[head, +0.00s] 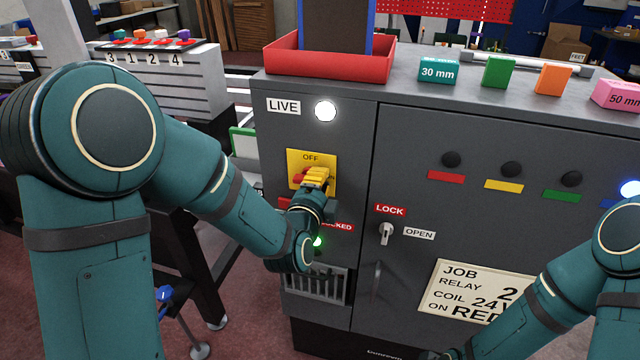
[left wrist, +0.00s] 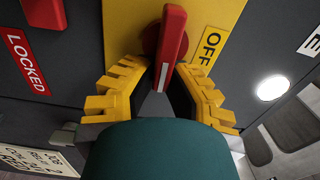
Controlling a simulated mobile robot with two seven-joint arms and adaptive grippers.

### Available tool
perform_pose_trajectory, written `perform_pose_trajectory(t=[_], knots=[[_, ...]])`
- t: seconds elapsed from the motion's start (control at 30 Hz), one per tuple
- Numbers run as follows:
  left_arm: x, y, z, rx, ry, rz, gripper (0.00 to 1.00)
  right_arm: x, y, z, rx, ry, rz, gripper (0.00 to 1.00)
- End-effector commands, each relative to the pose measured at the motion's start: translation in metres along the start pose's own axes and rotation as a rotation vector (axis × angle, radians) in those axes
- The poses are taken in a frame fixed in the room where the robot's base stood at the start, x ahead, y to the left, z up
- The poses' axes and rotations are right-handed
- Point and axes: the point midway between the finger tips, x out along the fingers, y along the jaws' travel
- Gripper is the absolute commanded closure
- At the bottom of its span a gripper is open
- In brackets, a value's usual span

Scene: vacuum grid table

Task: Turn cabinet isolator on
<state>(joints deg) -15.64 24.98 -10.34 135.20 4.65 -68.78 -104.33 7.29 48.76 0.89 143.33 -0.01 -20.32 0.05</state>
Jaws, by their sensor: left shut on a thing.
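The cabinet isolator is a red handle (left wrist: 172,42) on a yellow plate (head: 325,163) on the grey cabinet's front. An OFF label (head: 310,157) is at the plate's top. In the left wrist view the handle stands between the yellow fingers and runs crosswise to the line from LOCKED to the lamp. My left gripper (head: 314,176) is shut on the handle and hides much of it and the lower plate in the head view. The LIVE lamp (head: 325,110) glows white. My right arm comes in at the lower right; its gripper is out of view.
A red tray (head: 330,65) and coloured blocks stand on top. A job card (head: 465,290) is on the door.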

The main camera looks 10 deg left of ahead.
Motion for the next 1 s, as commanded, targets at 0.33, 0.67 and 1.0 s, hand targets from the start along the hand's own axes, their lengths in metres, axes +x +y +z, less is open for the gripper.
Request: perform_pose_trajectory(t=[0.33,0.67,1.0], knots=[[0.0011,-0.0015,0.0008,0.025,-0.002,-0.006,1.0,0.0015,0.0006,-0.0004,0.0,0.001,0.0,0.5],[0.001,-0.0015,0.0009,0.025,-0.002,-0.006,0.56,0.0014,0.0006,-0.0004,0.0,0.001,0.0,0.5],[0.0005,-0.0034,0.0002,0.024,-0.001,-0.004,0.56,0.0015,0.0005,-0.0004,0.0,0.001,0.0,0.5]])
